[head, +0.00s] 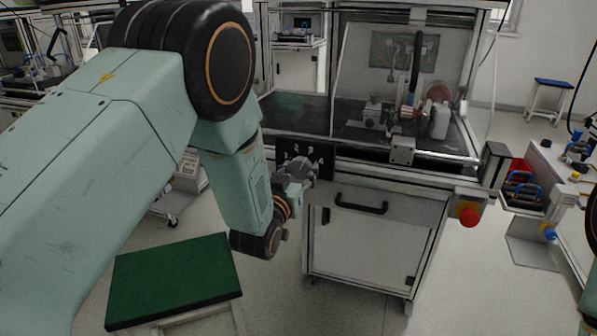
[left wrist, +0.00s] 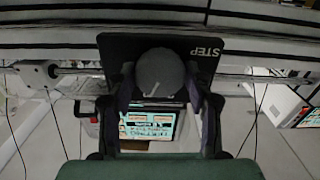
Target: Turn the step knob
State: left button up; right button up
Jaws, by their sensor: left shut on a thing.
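The step knob (left wrist: 160,72) is a round grey knob with a pale pointer line, on a black panel (left wrist: 203,66) marked STEP in the left wrist view. My left gripper (head: 302,169) is at the front of the workstation in the head view, against the black panel (head: 320,172) with white numbers around the knob. In the left wrist view the two dark fingers of my left gripper (left wrist: 165,95) stand on either side of the knob and hold it. In the head view the gripper mostly hides the knob. My right gripper is not in view.
The workstation's drawer handle (head: 361,207) is below and right of the panel. A red emergency button (head: 469,215) sticks out at the workstation's right corner. A green-topped stool (head: 175,278) stands below my left arm. The floor right of the workstation is partly clear.

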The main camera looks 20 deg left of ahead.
pick_arm(q)
jog(key=m+p, duration=0.1)
jog(key=m, duration=0.7)
jog(key=shift+m+p, duration=0.3)
jog(key=shift+p, duration=0.05)
dwell(0.6)
jog(key=o, duration=1.2)
jog(key=s, duration=1.2)
jog(key=shift+a, duration=0.15)
